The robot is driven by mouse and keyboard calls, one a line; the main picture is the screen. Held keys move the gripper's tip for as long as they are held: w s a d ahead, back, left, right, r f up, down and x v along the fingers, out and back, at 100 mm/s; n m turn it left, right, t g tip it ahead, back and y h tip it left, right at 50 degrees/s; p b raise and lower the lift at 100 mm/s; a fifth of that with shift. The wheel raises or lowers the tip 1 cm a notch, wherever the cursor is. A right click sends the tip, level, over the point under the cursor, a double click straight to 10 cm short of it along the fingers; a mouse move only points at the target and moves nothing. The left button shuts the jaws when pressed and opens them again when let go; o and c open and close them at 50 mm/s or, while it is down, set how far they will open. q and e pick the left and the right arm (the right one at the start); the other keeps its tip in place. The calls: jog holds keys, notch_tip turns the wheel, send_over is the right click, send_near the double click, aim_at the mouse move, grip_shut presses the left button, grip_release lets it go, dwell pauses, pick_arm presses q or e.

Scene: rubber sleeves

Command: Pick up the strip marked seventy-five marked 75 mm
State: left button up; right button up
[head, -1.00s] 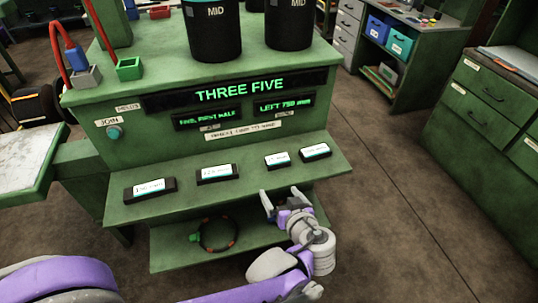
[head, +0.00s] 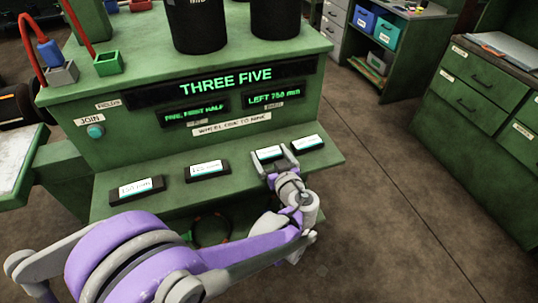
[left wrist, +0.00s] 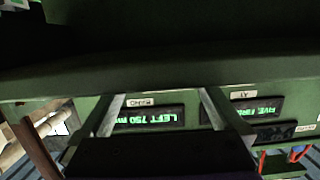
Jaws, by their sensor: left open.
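Four label strips in dark holders lie along the green console's front shelf (head: 165,212). The far left strip (head: 138,188) seems to read 150 mm, and the second (head: 207,169) seems to read 125 mm. The third strip (head: 269,153) and the far right strip (head: 308,143) have print too small to read, so I cannot tell which is marked 75. My left gripper (head: 274,164) is open at the third strip, its fingers partly covering it. I cannot tell whether they touch. In the left wrist view the open fingers (left wrist: 166,112) show no strip between them. My right gripper is not in view.
The console's upright face (head: 130,138) with lit displays rises behind the strips. A dark ring (head: 210,232) lies on the lower shelf, partly behind my arm. Dark bins (head: 197,25) stand on top. Open floor (head: 400,220) lies to the right.

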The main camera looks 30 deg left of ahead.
pick_arm(q)
jog(key=shift+w+a+f, duration=0.1)
jog(key=shift+w+a, duration=0.3)
jog(key=shift+a, duration=0.05)
jog(key=c, duration=1)
